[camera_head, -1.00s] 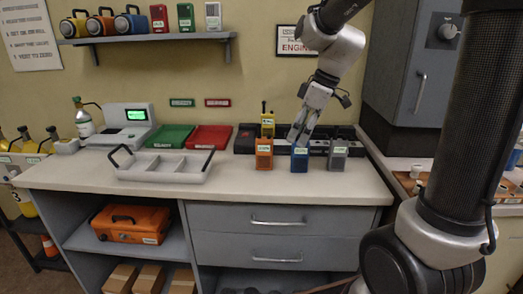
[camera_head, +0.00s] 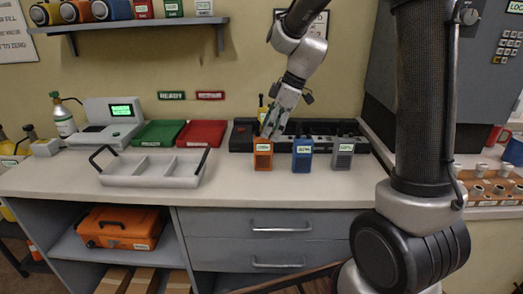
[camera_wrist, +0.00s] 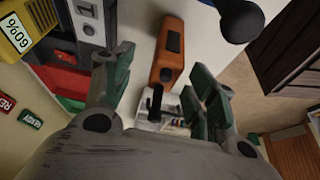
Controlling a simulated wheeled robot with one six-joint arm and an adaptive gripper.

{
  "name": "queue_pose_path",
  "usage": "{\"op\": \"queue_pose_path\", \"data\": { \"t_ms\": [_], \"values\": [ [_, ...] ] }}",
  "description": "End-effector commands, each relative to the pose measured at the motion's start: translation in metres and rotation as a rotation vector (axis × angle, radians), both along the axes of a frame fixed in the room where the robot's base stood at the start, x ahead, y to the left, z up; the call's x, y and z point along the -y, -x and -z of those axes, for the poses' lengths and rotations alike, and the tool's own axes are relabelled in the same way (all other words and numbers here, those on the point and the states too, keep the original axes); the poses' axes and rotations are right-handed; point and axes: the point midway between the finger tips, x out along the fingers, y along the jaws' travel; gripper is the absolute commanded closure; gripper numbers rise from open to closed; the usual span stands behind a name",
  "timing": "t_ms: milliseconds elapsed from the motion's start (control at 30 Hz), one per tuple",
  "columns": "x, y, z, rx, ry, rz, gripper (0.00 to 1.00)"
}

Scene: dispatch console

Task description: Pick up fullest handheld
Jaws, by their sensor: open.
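Orange (camera_head: 263,157), blue (camera_head: 302,157) and grey (camera_head: 343,156) handhelds stand upright in a row on the counter; their small labels are too small to read. A yellow handheld (camera_head: 262,113) stands behind the orange one, mostly hidden by my gripper. In the wrist view, the yellow handheld (camera_wrist: 17,33) shows a 60% label. My gripper (camera_head: 268,131) is open and empty, just above and behind the orange handheld. In the wrist view, the orange handheld (camera_wrist: 169,52) lies ahead of my open fingers (camera_wrist: 158,85), its antenna pointing between them.
A black charger bank (camera_head: 240,136) runs behind the handhelds. A grey divided tray (camera_head: 150,181), a green tray (camera_head: 158,133), a red tray (camera_head: 202,133) and a device with a lit screen (camera_head: 112,115) stand to the left. The front counter strip is clear.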

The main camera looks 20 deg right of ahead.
Motion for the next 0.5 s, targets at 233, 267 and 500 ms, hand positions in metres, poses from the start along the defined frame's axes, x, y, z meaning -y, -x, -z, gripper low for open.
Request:
{"op": "queue_pose_path", "data": {
  "t_ms": [233,267,500],
  "values": [
    [-0.017,0.003,0.032,-0.003,0.001,-0.002,0.43],
    [-0.019,0.003,0.036,-0.004,0.001,-0.002,0.43],
    [-0.027,0.0,0.057,-0.001,0.001,0.001,0.43]
  ]
}}
